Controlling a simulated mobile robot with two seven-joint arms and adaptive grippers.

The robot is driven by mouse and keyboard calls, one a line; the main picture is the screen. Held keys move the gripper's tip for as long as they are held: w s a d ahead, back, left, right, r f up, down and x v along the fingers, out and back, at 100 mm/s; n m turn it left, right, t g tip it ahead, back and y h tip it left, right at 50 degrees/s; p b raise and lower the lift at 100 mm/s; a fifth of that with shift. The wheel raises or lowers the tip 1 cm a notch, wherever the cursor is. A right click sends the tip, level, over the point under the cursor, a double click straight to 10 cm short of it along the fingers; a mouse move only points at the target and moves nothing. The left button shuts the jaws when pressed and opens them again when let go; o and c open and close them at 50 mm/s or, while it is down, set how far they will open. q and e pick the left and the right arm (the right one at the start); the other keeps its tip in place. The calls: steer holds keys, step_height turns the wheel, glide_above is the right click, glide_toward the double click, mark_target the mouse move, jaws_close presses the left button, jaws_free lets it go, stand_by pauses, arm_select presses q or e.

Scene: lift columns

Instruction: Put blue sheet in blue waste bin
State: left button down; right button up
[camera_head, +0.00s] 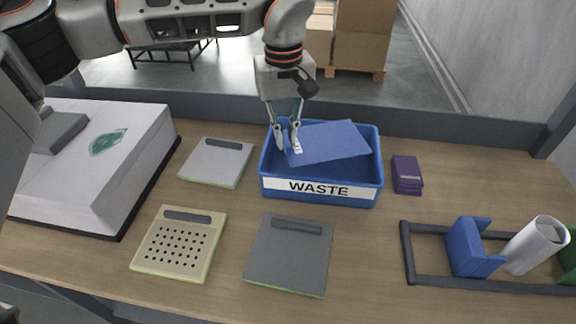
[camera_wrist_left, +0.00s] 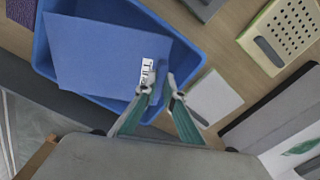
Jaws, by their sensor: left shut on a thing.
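The blue sheet (camera_head: 335,141) is a flat panel with a small white label at its left corner. My left gripper (camera_head: 288,144) is shut on that corner, and the sheet extends to the right from the fingers. The sheet is over the opening of the blue waste bin (camera_head: 268,184), slightly tilted; I cannot tell whether it touches the bin floor. The bin's front carries a white WASTE label. In the left wrist view the sheet (camera_wrist_left: 100,60) overlaps the bin (camera_wrist_left: 190,62), with the fingertips (camera_wrist_left: 160,90) at its labelled edge. My right gripper is not in view.
Grey (camera_head: 217,162), perforated beige (camera_head: 180,245) and dark grey (camera_head: 288,255) panels lie left and in front of the bin. A purple block (camera_head: 406,174) stands right. A black frame (camera_head: 408,255) with a blue holder (camera_head: 468,247) and white roll (camera_head: 535,245) is at right.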

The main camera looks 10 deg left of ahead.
arm_select(q)
step_height(320, 180, down, 9)
steer(key=shift+f, duration=0.1)
stand_by(0.4)
steer(key=shift+f, duration=0.1)
steer(key=c, duration=2.2)
jaws_free()
steer(key=shift+o, duration=0.2)
step_height(320, 180, up, 12)
steer(key=shift+a+r, duration=0.1)
steer(key=shift+r, duration=0.05)
